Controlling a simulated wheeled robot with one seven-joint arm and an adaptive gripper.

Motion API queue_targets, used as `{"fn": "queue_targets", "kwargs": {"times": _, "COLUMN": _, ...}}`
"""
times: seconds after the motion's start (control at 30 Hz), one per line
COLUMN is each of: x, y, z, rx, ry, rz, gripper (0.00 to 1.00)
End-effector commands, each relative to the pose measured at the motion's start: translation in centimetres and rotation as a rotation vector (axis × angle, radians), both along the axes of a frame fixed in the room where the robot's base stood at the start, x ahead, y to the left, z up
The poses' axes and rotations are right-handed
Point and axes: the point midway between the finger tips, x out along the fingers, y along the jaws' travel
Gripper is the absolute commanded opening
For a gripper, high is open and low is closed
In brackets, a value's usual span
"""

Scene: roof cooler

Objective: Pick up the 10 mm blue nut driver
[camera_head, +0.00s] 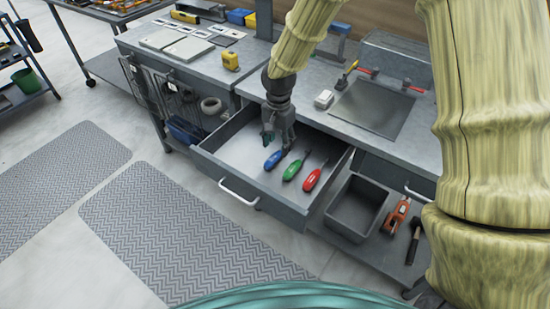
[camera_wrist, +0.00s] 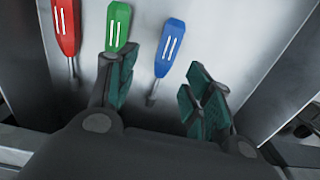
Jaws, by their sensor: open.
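The blue nut driver (camera_head: 273,160) lies in the open drawer (camera_head: 236,157), leftmost of three drivers in the head view. A green driver (camera_head: 293,169) and a red driver (camera_head: 312,179) lie to its right. My gripper (camera_head: 277,135) is over the drawer, near the shaft end of the blue driver. In the wrist view my gripper (camera_wrist: 158,92) is open and empty, with the blue driver (camera_wrist: 169,45) beyond and between its spread fingers. The green driver (camera_wrist: 117,25) is partly behind the left finger. The red driver (camera_wrist: 65,30) is farther left.
The grey worktop (camera_head: 310,92) stands behind the drawer, with a dark grey plate (camera_head: 372,107) on it. A grey bin (camera_head: 356,207) sits on the lower shelf at right. Floor mats (camera_head: 190,225) lie in front.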

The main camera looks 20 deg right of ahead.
Motion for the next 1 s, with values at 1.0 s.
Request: {"fn": "queue_targets", "kwargs": {"times": 1.0, "x": 0.1, "y": 0.8, "z": -5.9, "rx": 0.001, "ry": -0.001, "rz": -0.001, "gripper": 0.51}}
